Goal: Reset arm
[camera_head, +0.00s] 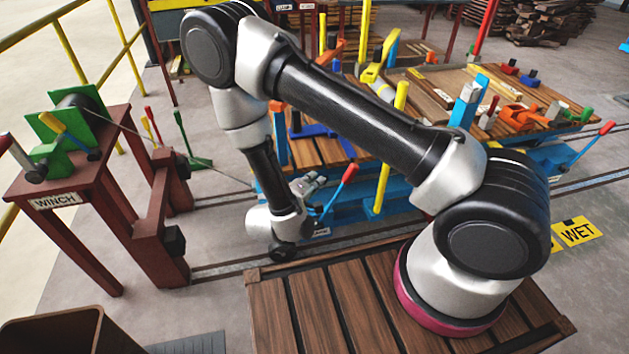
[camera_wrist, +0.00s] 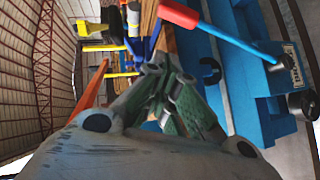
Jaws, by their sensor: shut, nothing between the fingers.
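My gripper (camera_head: 312,184) is at the end of my arm in the middle of the head view, low beside the blue cart (camera_head: 340,208). In the wrist view its fingers (camera_wrist: 163,75) come together with nothing between them. A lever with a red handle (camera_head: 349,173) and a blue shaft stands just right of my gripper. The same red handle (camera_wrist: 179,14) shows at the top of the wrist view, apart from the fingers. My arm hides part of the cart in the head view.
A brown winch stand (camera_head: 75,180) with green brackets and levers is at the left. Yellow posts (camera_head: 391,140) and wooden boards (camera_head: 440,85) are on the cart. Rails (camera_head: 215,268) run along the floor. A yellow WET sign (camera_head: 577,232) lies at the right.

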